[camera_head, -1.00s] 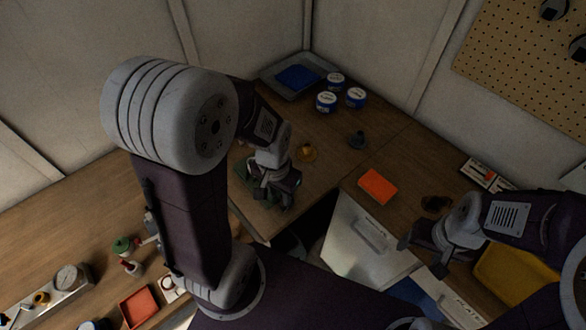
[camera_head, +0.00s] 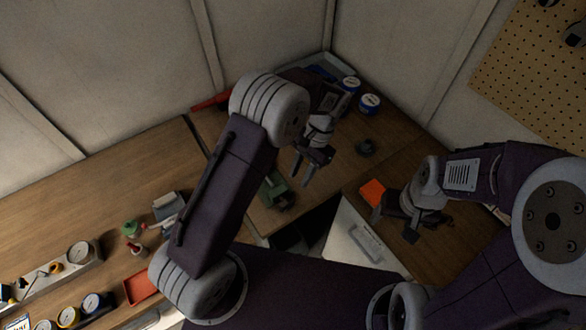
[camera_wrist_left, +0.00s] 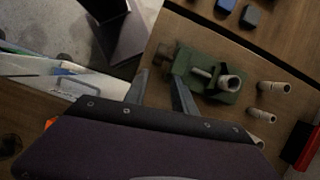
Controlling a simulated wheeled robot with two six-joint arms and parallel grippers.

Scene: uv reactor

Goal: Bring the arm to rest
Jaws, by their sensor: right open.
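My left gripper (camera_head: 305,168) hangs above the wooden bench near the back corner. Its fingers are apart with nothing between them, as the left wrist view (camera_wrist_left: 160,90) also shows. A green vise-like fixture (camera_head: 278,192) sits on the bench below it; in the left wrist view the fixture (camera_wrist_left: 222,84) lies beyond and right of the fingertips. My right gripper (camera_head: 395,220) is open and empty, close to an orange-red block (camera_head: 372,191) on the right part of the bench. My left forearm hides part of the bench.
A white box (camera_head: 357,242) is below the bench gap. A pegboard (camera_head: 530,80) hangs right.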

